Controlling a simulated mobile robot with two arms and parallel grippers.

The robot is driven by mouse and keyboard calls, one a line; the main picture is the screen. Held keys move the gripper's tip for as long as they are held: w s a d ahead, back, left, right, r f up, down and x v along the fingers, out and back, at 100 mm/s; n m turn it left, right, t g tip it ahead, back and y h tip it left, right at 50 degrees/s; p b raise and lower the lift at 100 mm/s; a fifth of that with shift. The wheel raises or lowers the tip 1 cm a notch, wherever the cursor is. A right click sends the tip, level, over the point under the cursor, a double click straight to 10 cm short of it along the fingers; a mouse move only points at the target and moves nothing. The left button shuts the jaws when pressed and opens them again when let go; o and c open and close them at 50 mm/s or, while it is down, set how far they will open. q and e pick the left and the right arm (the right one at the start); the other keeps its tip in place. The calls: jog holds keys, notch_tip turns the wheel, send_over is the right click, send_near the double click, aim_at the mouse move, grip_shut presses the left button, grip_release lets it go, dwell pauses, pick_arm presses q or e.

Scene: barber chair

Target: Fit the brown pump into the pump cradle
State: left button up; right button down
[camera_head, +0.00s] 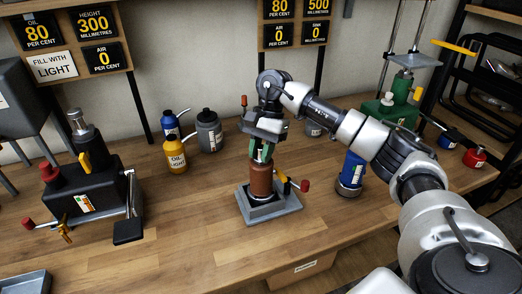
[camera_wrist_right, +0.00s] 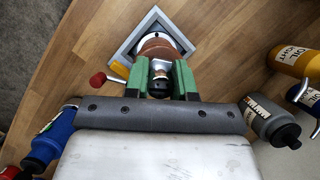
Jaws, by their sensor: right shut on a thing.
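The brown pump (camera_head: 262,181) stands upright, with a yellow and red-tipped lever on its right side. My right gripper (camera_head: 262,153) is above it, its green fingers shut on the pump's top. In the right wrist view the fingers (camera_wrist_right: 160,78) close around the narrow neck of the pump (camera_wrist_right: 157,48). The grey square pump cradle (camera_head: 284,212) lies on the bench under the pump, and its rim also shows in the right wrist view (camera_wrist_right: 131,40). The pump's lower end is within the cradle's outline; I cannot tell whether it is fully seated. My left gripper is not in view.
Blue, yellow and grey bottles (camera_head: 209,131) stand behind, left of the pump. A blue cylinder (camera_head: 351,174) stands to the right, under my right arm. A black pump unit (camera_head: 85,185) is at left. The bench front between is clear.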

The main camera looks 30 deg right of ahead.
jog(key=shift+f, duration=0.1)
jog(key=c, duration=0.8)
grip_release()
jog(key=shift+c, duration=0.2)
jog(key=shift+f, duration=0.15)
jog(key=shift+d+r, duration=0.15)
jog(key=shift+r, duration=0.25)
jog(key=b+v, duration=0.1)
jog(key=v, duration=0.9)
jog(key=shift+r, duration=0.15)
